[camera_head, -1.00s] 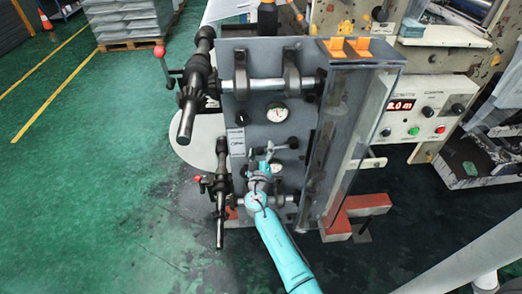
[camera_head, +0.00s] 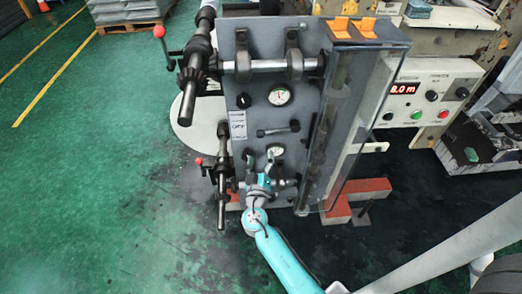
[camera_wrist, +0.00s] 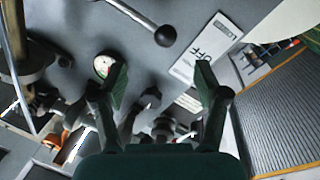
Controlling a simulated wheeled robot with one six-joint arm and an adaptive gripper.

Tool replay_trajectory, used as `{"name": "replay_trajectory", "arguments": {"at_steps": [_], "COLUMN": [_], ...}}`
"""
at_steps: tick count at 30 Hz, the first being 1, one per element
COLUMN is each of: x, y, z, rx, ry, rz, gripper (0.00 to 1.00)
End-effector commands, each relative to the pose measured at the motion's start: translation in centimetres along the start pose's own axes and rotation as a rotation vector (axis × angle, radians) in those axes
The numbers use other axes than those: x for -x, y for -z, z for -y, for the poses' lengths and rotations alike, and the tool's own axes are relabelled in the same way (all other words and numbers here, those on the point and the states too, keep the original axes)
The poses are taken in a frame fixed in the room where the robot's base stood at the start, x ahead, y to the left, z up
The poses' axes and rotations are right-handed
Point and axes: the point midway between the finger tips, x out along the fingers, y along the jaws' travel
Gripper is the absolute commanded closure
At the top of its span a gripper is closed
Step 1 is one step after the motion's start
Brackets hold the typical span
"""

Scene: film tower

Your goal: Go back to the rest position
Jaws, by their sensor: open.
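My gripper (camera_head: 263,165) is open and empty in front of the lower part of the grey machine panel (camera_head: 245,75). In the wrist view, the two dark green fingers of my gripper (camera_wrist: 160,80) stand wide apart with the panel surface behind them. A lever with a black knob (camera_wrist: 165,36) lies on the panel beyond the fingertips. This lever (camera_head: 278,130) shows above my gripper in the head view, apart from it.
An upper gauge (camera_head: 280,96) and a lower gauge (camera_head: 275,150) are on the panel. Black shafts with red-knobbed handles (camera_head: 159,32) stick out at left. A control box (camera_head: 430,92) stands at right. Green floor (camera_head: 90,150) is open at left.

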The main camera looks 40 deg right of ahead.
Motion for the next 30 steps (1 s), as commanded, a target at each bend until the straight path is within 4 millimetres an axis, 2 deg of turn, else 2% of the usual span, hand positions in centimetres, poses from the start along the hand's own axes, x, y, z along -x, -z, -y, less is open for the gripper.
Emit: {"name": "replay_trajectory", "arguments": {"at_steps": [21,23,26,30], "x": [0.8,1.6,4.0,9.2], "y": [-0.4,-1.1,-3.1,-6.4], "z": [0.1,0.2,0.6,0.9], "rx": [0.000,0.003,0.001,-0.009], "ry": [0.011,0.033,0.101,0.241], "rz": [0.006,0.017,0.047,0.097], "gripper": [0.27,0.27,0.27,0.27]}}
